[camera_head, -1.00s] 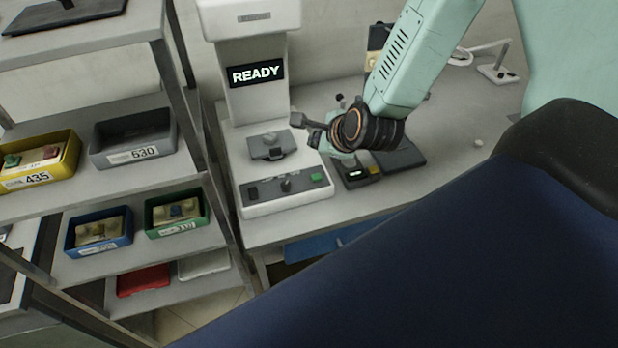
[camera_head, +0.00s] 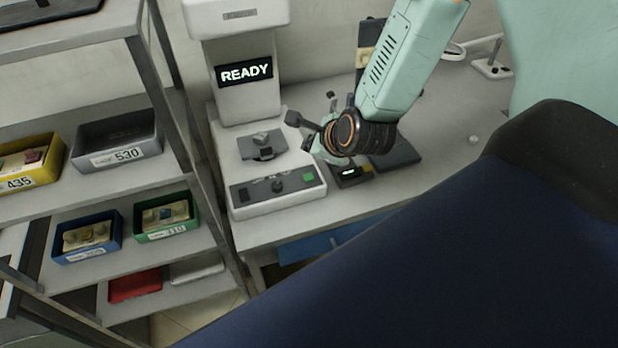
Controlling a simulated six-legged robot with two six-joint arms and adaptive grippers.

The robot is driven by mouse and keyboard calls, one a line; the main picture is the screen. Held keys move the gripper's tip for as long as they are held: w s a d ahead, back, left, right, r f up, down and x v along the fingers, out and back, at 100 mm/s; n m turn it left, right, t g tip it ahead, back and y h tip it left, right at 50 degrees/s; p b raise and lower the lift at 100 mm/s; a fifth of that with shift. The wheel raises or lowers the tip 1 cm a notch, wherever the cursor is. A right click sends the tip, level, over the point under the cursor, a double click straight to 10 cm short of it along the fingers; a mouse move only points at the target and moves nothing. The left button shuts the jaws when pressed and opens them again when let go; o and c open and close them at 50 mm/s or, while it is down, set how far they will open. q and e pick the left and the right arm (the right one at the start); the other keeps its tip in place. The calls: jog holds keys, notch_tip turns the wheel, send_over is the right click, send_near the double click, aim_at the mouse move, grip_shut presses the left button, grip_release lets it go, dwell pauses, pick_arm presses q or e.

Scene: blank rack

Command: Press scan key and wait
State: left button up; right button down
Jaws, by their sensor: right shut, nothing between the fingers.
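The scanning machine (camera_head: 240,105) stands on the bench with READY lit on its screen (camera_head: 245,72). A grey block-like part (camera_head: 262,150) sits on its bed. The front panel (camera_head: 262,195) has a dark knob (camera_head: 277,187) in the middle and a green key (camera_head: 308,177) at its right end. My right gripper (camera_head: 303,122) is shut and empty, above and behind the green key, just right of the bed and apart from the key. Its fingers are small and partly hidden by my wrist. My left gripper is out of view.
A small device with a lit display (camera_head: 349,172) and a dark flat pad (camera_head: 397,157) lie right of the machine. The shelf rack at left holds a yellow bin (camera_head: 38,177), grey bin (camera_head: 118,157), blue bin (camera_head: 88,247) and green bin (camera_head: 167,233).

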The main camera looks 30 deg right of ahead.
aim_at(311, 178)
jog(key=f, duration=0.1)
jog(key=f+b, duration=0.1)
jog(key=shift+a+f+b, duration=0.3)
jog(key=f+b, duration=0.1)
jog(key=d+f+b, duration=0.1)
jog(key=f, duration=0.1)
jog(key=shift+f, duration=0.15)
jog(key=shift+f+b, duration=0.4)
jog(key=shift+b, duration=0.2)
jog(key=shift+a+f, duration=0.15)
jog(key=shift+a+b, duration=0.25)
jog(key=shift+b, duration=0.15)
jog(key=shift+d+f, duration=0.1)
jog(key=shift+d, duration=0.2)
jog(key=shift+a, duration=0.25)
jog(key=shift+d, duration=0.2)
